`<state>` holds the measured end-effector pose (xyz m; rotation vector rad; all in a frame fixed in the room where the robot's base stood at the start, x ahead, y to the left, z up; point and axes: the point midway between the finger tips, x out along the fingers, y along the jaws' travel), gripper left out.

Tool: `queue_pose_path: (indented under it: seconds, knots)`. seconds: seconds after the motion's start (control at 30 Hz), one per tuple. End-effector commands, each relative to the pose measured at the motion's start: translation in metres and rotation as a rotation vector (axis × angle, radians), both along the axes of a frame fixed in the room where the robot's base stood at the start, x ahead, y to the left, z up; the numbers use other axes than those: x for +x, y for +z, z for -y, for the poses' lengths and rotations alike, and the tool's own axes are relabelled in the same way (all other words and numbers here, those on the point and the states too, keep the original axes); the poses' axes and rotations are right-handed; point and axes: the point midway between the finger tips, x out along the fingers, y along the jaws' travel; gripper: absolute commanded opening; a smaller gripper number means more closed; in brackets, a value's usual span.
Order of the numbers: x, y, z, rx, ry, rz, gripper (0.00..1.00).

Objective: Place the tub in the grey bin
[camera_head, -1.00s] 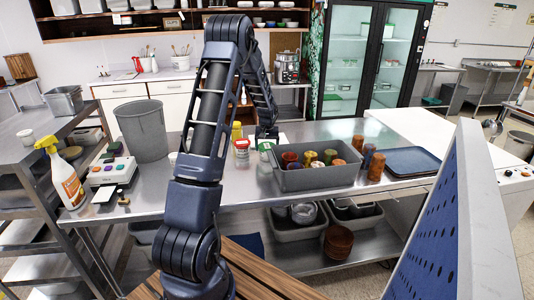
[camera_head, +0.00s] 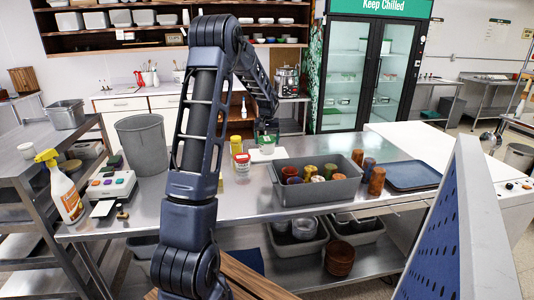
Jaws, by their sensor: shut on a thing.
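A small white tub (camera_head: 267,149) is at the far middle of the steel counter, in my gripper (camera_head: 267,136). The gripper points down and is shut on the tub's upper part, which shows green between the fingers. The tub appears a little above a white sheet or board (camera_head: 283,154) on the counter; the gap is too small to be sure of. A tall grey bin (camera_head: 140,145) stands upright on the counter to the left. My arm passes between the bin and the tub in the picture. The bin's inside bottom is hidden.
A grey rectangular crate (camera_head: 318,192) with several coloured cups stands right of the tub. Brown cups (camera_head: 376,181) and a blue tray (camera_head: 412,176) lie farther right. A red-lidded jar (camera_head: 241,164) and a yellow-topped container (camera_head: 236,145) stand left of the tub.

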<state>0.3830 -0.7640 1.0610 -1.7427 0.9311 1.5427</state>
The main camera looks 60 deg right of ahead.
Motion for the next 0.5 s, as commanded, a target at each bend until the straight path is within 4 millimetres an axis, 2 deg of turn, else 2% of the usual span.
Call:
queue_pose_path:
  seconds: [0.03, 0.2, 0.3, 0.5]
  knots:
    - [0.0, 0.014, 0.001, -0.004, 0.0, 0.001, 0.45]
    - [0.0, 0.049, 0.0, -0.002, 0.0, 0.0, 0.45]
    - [0.0, 0.064, 0.0, -0.002, 0.0, 0.002, 0.45]
    - [-0.001, 0.079, 0.0, 0.0, -0.001, 0.0, 0.45]
